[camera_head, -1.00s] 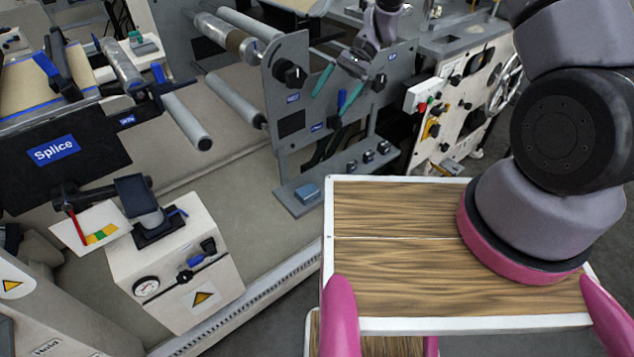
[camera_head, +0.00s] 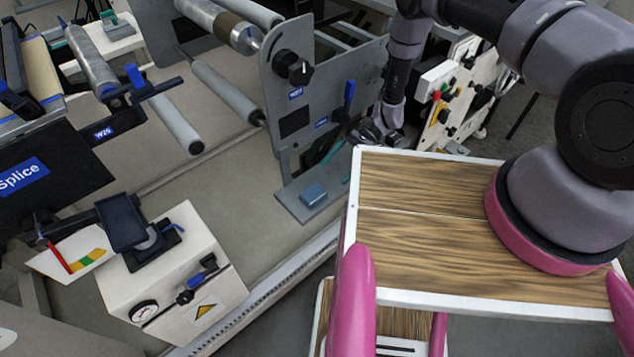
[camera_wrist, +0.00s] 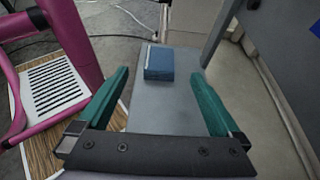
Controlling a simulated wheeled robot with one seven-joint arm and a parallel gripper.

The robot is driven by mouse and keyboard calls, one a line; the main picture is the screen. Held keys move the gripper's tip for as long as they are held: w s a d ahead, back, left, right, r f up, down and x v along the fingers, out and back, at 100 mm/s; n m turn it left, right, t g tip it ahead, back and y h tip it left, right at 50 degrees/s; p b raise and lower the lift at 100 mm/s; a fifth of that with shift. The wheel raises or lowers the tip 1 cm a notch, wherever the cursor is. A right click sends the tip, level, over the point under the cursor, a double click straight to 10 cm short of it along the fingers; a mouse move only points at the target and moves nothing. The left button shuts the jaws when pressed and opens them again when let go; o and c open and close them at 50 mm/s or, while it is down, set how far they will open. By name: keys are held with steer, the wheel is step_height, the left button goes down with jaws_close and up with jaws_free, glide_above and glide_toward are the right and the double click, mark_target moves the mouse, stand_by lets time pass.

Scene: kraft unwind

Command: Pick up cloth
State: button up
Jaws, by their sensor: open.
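The cloth (camera_head: 313,195) is a small blue folded block lying flat on a grey ledge (camera_head: 290,205) at the foot of the grey machine panel. It also shows in the wrist view (camera_wrist: 165,64), ahead of the fingertips and between their lines. My gripper (camera_wrist: 160,75) is open and empty, its two teal fingers spread wide apart. In the head view my gripper (camera_head: 336,166) is low beside the panel, to the right of and a little above the cloth, not touching it. The fingers are partly hidden there.
The grey upright panel (camera_head: 300,110) with knobs and rollers stands close beside the ledge. My wood-topped base with pink posts is at the right. A white box with a gauge (camera_head: 175,275) stands at the lower left. Cables lie on the floor in the wrist view.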

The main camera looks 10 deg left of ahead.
mark_target(314, 192)
steer(key=shift+s+a+f, duration=0.15)
steer(key=shift+f, duration=0.15)
steer(key=x, duration=1)
steer(key=shift+f, duration=0.2)
steer(key=c, duration=1.3)
steer(key=shift+r, duration=0.1)
